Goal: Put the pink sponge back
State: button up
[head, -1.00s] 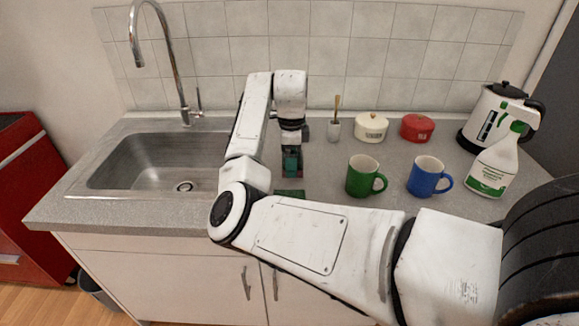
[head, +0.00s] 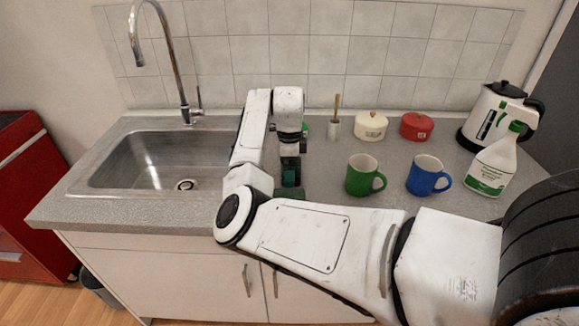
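I cannot make out a pink sponge in the head view. My gripper (head: 291,175) points down over the counter, right of the sink. Its fingers are dark with a teal patch, and they are too small and shaded to show whether they are open or shut, or hold anything. A dark green flat item (head: 290,192) lies on the counter just below the fingertips, partly hidden by my arm; I cannot tell whether they touch.
The sink (head: 110,178) is to the left. Behind my gripper are a small green object (head: 306,130) and a brush holder (head: 333,130). To the right are a green mug (head: 361,178), a blue mug (head: 424,176), two lidded pots, a spray bottle (head: 491,168) and a kettle (head: 484,118).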

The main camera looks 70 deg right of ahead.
notch_tip(320, 180, up, 12)
jog(key=b, duration=0.1)
jog(key=shift+a+r+b, duration=0.15)
jog(key=shift+a+b, duration=0.05)
jog(key=shift+b, duration=0.1)
jog(key=shift+s, duration=0.15)
dwell(0.3)
